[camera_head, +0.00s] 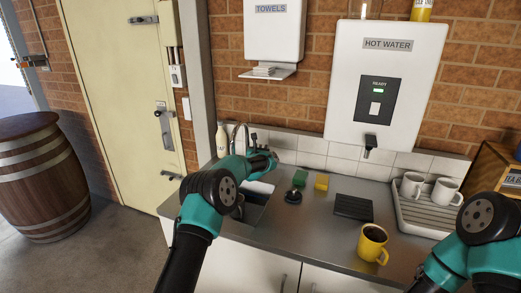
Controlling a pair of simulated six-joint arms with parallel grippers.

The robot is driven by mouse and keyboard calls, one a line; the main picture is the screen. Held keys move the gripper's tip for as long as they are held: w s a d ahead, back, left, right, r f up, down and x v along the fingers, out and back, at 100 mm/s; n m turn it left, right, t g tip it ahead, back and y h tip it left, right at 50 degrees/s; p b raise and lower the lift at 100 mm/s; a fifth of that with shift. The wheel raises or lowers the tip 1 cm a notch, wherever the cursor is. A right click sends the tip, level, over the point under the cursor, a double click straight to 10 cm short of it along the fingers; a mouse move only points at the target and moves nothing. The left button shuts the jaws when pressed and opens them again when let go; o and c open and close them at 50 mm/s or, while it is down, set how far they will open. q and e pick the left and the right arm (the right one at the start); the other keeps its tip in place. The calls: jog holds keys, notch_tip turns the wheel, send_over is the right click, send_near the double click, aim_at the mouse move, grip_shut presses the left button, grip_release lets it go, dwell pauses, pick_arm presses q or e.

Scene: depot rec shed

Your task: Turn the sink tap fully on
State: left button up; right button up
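The sink tap (237,131) is a silver curved spout at the back of the steel counter, near the tiled splashback. My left arm crosses in front of its lower part, so its base and handle are hard to make out. My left gripper (262,149) is small in the view, close to the right of the tap. I cannot tell whether it touches the tap, and its fingers are too small to read. The sink basin (252,213) lies below, partly hidden by my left arm. My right arm is at the lower right, and its gripper is not in view.
A hot water unit (386,75) hangs above.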

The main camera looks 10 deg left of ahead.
pick_arm(q)
jog(key=shift+w, duration=0.2)
grip_shut()
dwell(0.4)
